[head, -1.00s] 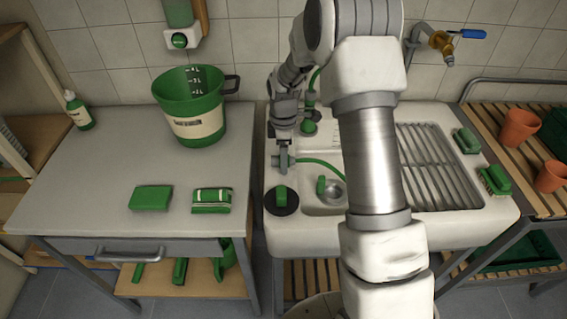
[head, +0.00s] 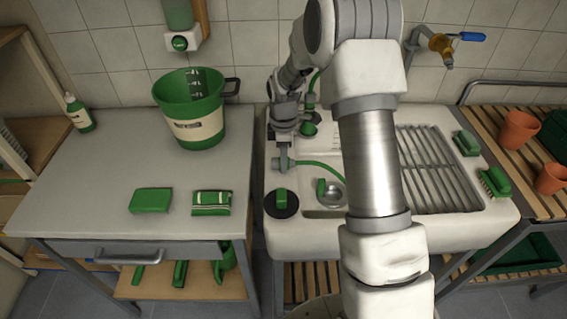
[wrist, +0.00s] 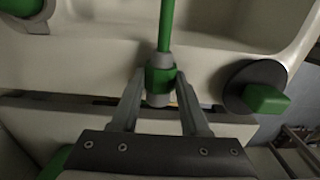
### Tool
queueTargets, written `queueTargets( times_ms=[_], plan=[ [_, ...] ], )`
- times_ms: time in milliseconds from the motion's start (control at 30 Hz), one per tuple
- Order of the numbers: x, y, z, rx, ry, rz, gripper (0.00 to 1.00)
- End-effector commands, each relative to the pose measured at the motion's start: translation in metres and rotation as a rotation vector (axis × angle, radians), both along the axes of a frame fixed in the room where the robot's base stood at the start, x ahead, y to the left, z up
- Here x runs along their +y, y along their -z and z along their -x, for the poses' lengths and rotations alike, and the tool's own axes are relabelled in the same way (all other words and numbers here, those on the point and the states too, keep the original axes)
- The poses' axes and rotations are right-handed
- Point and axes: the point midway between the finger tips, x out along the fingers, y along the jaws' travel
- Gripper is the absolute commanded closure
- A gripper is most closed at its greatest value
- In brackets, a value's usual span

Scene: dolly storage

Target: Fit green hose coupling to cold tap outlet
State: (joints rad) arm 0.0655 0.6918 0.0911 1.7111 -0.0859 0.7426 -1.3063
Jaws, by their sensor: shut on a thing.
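The green hose coupling (wrist: 160,78) with grey ends sits between the two fingers of my gripper (wrist: 157,97) in the wrist view. My gripper is shut on it, and the green hose (wrist: 166,22) runs away from it. In the head view my gripper (head: 283,160) is at the left side of the sink, and the hose (head: 319,165) trails right behind my arm.
The white sink (head: 312,230) holds a round black piece with a green top (head: 281,202) and a ribbed drainer (head: 432,165). A green bucket (head: 192,117) stands on the left table. Terracotta pots (head: 518,128) stand on the right slatted bench. My forearm hides part of the sink.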

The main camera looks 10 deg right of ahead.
Motion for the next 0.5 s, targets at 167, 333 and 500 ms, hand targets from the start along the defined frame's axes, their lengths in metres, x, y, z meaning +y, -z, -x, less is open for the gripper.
queueTargets(
  times_ms=[167, 333, 500],
  plan=[
    [0.0, -0.004, 0.0, -0.001, 0.0, 0.0, 1.0],
    [0.0, -0.013, 0.0, -0.001, 0.0, 0.0, 1.0],
    [0.0, -0.021, 0.0, -0.001, 0.0, 0.0, 1.0]
  ],
)
